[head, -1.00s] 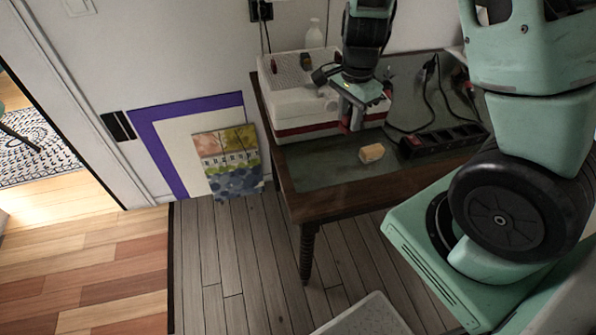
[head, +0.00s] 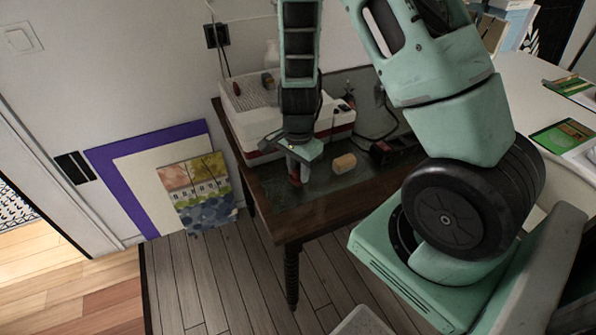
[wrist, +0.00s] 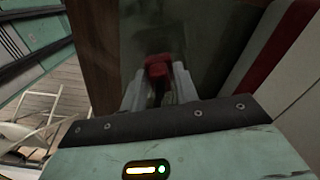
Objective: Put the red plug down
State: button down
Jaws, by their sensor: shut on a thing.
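My gripper (head: 296,172) points down over the near left part of the dark tabletop (head: 315,190), in front of the white and red box. In the wrist view my gripper (wrist: 160,85) is shut on the red plug (wrist: 158,66), which sits between the fingertips. In the head view only a little red shows at the fingertips, low over the table. I cannot tell whether the plug touches the surface. The plug's lower part is hidden.
A small tan block (head: 345,163) lies just right of my gripper. A dark power strip (head: 395,150) lies further right. The white and red box (head: 262,115) stands behind, with small items and a bottle on or near it. The table's front edge is close.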

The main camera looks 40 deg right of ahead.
aim_at(298, 169)
jog(key=shift+f, duration=0.25)
jog(key=shift+f+b, duration=0.45)
jog(key=shift+f, duration=0.05)
jog(key=c, duration=1.1)
grip_release()
jog(key=shift+o, duration=0.2)
notch_tip(298, 169, up, 13)
jog(key=p, duration=0.4)
jog(key=s+a+r+n+y, duration=0.1)
jog(key=s+a+r+n, duration=0.2)
jog(key=a+n, duration=0.4)
jog(key=s+a+r+n+y, duration=0.1)
jog(key=s+a+r+n, duration=0.25)
jog(key=a, duration=0.45)
jog(key=s+a+r+n, duration=0.2)
jog(key=s+a+n, duration=0.1)
jog(key=s+n, duration=0.2)
jog(key=s+a+r+n+h, duration=0.1)
jog(key=s+a+r+n, duration=0.2)
jog(key=s+n, duration=0.3)
jog(key=a+n, duration=0.1)
jog(key=n, duration=0.2)
jog(key=shift+s+a, duration=0.15)
jog(key=shift+a, duration=0.1)
